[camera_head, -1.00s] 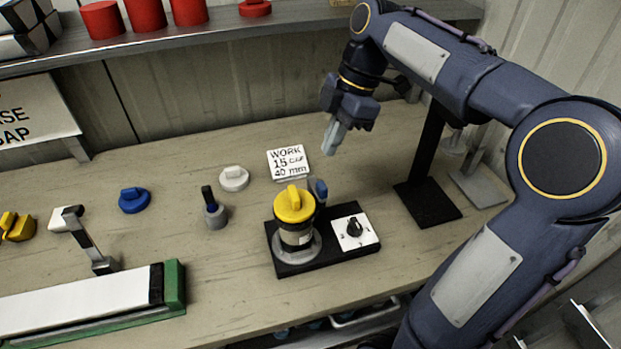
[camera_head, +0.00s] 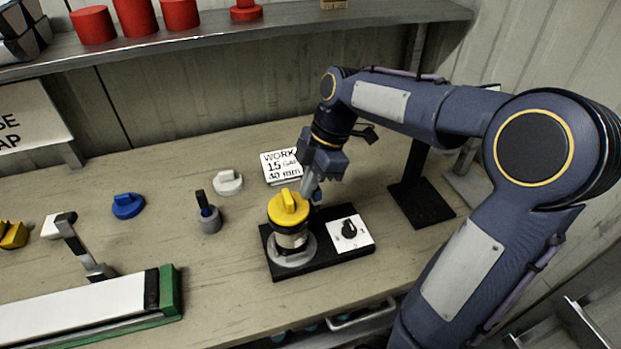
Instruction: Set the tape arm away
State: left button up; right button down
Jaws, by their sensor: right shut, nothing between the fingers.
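A black base (camera_head: 282,270) on the bench carries an upright cylinder with a yellow cap (camera_head: 289,207). A white plate with a black dial (camera_head: 349,229) is on the base's right part. A small dark upright piece (camera_head: 317,197), which looks like the tape arm, stands just behind and right of the yellow cap, mostly hidden. My right gripper (camera_head: 310,190) is shut and empty, pointing down right beside the cap and this piece. I cannot tell whether it touches either. My left gripper is not in view.
A white work card (camera_head: 281,166) stands behind the base. A white cap (camera_head: 228,182), a grey holder (camera_head: 209,220) and a blue cap (camera_head: 128,205) lie to the left. A black stand (camera_head: 421,202) is at the right.

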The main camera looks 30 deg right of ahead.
jog(key=shift+s+d+n+g, duration=0.1)
jog(key=shift+d+n+g, duration=0.25)
jog(key=shift+n, duration=0.35)
jog(key=shift+s+d+n, duration=0.1)
jog(key=shift+d+n, duration=0.2)
jog(key=shift+n, duration=0.2)
jog(key=d+n+g, duration=0.1)
jog(key=n, duration=0.1)
jog(key=shift+d+n, duration=0.2)
jog(key=shift+n, duration=0.1)
jog(key=shift+w+d+n+g+h+p, duration=0.2)
jog(key=shift+d+n+g, duration=0.1)
jog(key=shift+d+n, duration=0.5)
jog(key=shift+w+d+n+g+h+p, duration=0.1)
jog(key=shift+d+n+g+p, duration=0.3)
jog(key=shift+n, duration=0.6)
jog(key=shift+w+d, duration=0.15)
jog(key=shift+d, duration=0.1)
jog(key=shift+r, duration=0.1)
